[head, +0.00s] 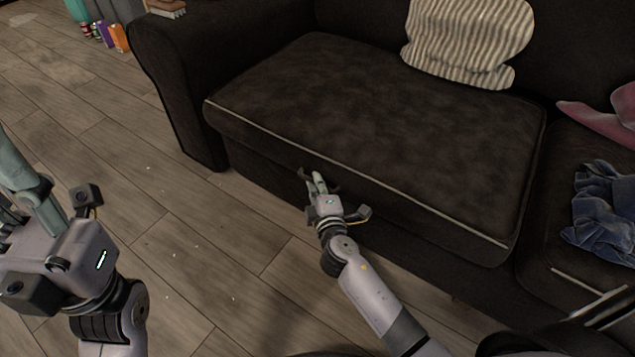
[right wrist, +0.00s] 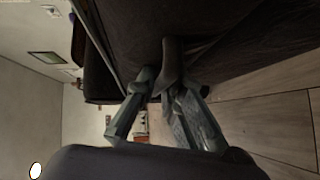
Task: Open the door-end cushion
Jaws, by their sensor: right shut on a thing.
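The seat cushion (head: 370,125) at the left end of the dark sofa, apparently the door-end one, lies flat, with a pale piping line along its front edge. My right gripper (head: 314,180) is at the cushion's front face, below the piping. It is shut on a small dark tab there, which shows between the fingertips in the right wrist view (right wrist: 169,62). The fingers partly hide the tab. My left gripper (head: 22,185) is at the left edge, over the floor and away from the sofa; its fingers are partly cut off.
A striped pillow (head: 468,42) stands at the back of the cushion. Blue crumpled cloth (head: 603,212) and a pink cloth (head: 603,120) lie on the right seat. The wooden floor (head: 185,225) before the sofa is mostly clear.

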